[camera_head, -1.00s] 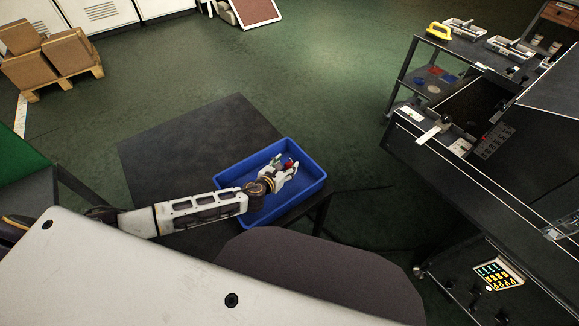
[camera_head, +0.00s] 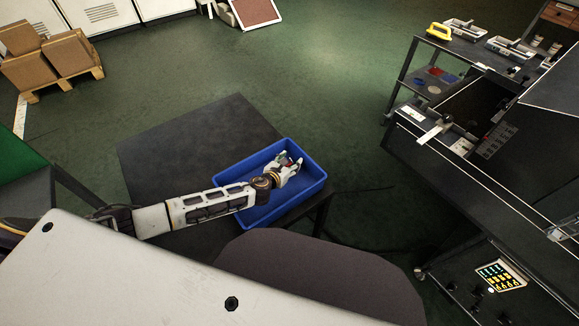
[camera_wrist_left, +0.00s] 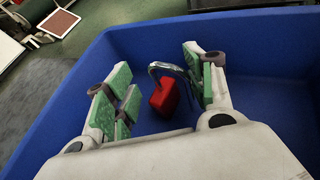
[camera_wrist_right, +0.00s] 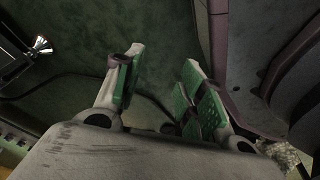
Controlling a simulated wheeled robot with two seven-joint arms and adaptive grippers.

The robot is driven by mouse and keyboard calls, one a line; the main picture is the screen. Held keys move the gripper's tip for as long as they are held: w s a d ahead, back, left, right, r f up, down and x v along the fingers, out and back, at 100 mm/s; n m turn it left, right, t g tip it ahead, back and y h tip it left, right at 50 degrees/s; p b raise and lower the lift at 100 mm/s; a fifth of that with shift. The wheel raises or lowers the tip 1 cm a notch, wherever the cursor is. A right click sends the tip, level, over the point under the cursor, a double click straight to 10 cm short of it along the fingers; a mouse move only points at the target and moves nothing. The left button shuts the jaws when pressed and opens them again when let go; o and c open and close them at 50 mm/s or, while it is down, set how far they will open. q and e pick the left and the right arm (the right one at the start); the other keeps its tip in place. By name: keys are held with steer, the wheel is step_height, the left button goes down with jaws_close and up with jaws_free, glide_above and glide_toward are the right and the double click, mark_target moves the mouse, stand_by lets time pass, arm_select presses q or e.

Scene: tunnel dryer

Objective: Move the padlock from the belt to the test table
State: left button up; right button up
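The red padlock (camera_wrist_left: 165,96) with a grey shackle is inside the blue bin (camera_wrist_left: 72,112), between the fingers of my left gripper (camera_wrist_left: 163,92). The gripper is open, with a clear gap between the padlock and the left finger. The shackle is close to the right finger; I cannot tell if they touch. In the head view my left gripper (camera_head: 291,168) is over the bin (camera_head: 231,156), mostly covering the padlock. The bin stands on a dark table (camera_head: 180,145). My right gripper (camera_wrist_right: 158,88) is open and empty in its wrist view; it does not show in the head view.
The black dryer machine (camera_head: 470,185) with a control panel (camera_head: 500,277) stands at the right. A dark shelf cart (camera_head: 436,72) with trays and a yellow object (camera_head: 439,30) is behind it. Boxes on a pallet (camera_head: 52,72) are at upper left. Green floor between is clear.

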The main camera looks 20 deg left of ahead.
arm_select(q)
steer(key=c, duration=0.7)
steer(key=shift+c, duration=0.8)
steer(key=shift+r, duration=0.15)
arm_select(e)
steer(key=shift+w+d+r, duration=0.2)
steer(key=shift+w+d, duration=0.1)
steer(key=shift+w, duration=0.3)
arm_select(q)
steer(key=shift+r, duration=0.4)
steer(key=shift+r+p, duration=0.5)
steer(key=shift+r, duration=0.15)
steer(key=shift+r+p, duration=1.3)
steer(key=shift+r, duration=2.5)
arm_select(e)
steer(key=s+d+f, duration=0.2)
steer(key=s+d, duration=0.1)
steer(key=s, duration=0.4)
steer(key=shift+d+f+h, duration=0.3)
